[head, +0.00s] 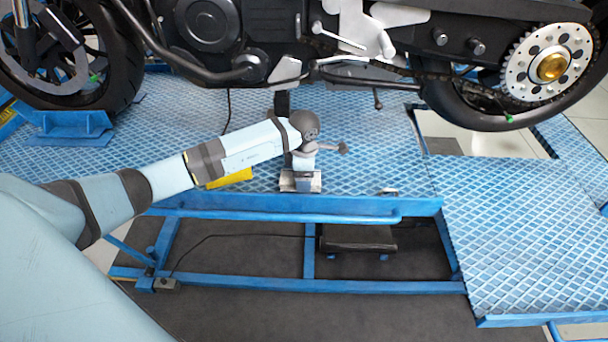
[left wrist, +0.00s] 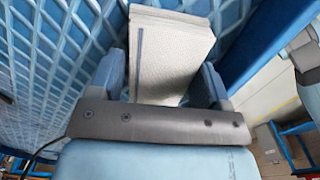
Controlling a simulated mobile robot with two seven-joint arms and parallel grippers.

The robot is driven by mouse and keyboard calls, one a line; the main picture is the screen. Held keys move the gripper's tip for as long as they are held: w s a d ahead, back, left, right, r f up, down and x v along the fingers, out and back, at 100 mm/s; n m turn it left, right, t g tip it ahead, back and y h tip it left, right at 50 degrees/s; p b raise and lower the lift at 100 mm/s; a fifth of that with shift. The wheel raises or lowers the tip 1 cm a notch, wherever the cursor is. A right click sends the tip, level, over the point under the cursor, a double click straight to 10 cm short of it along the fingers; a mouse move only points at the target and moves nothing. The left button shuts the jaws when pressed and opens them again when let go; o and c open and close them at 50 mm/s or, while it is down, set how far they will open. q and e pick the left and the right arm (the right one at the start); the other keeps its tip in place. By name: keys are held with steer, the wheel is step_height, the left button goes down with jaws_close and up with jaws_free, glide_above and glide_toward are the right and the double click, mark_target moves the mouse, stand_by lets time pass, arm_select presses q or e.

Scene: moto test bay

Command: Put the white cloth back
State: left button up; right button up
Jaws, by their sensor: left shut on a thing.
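The white cloth (left wrist: 172,58) shows in the left wrist view as a folded, pale, textured block with a dark stripe along one side. My left gripper (left wrist: 161,82) is shut on it, with one blue finger on each side. In the head view my left gripper (head: 301,176) points down over the front part of the blue lift platform (head: 370,150). A small part of the cloth (head: 302,184) shows at its fingertips, close to the platform's front edge. I cannot tell whether the cloth touches the platform. My right gripper is not in view.
A black motorcycle (head: 210,25) stands on the platform, its underside and stand close behind my left gripper. A yellow object (head: 230,178) lies left of the gripper, partly behind my arm. A small pale item (head: 388,191) lies near the front edge. The right platform section (head: 530,240) is clear.

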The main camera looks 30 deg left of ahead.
arm_select(q)
steer(key=o, duration=0.9)
steer(key=shift+f, duration=0.1)
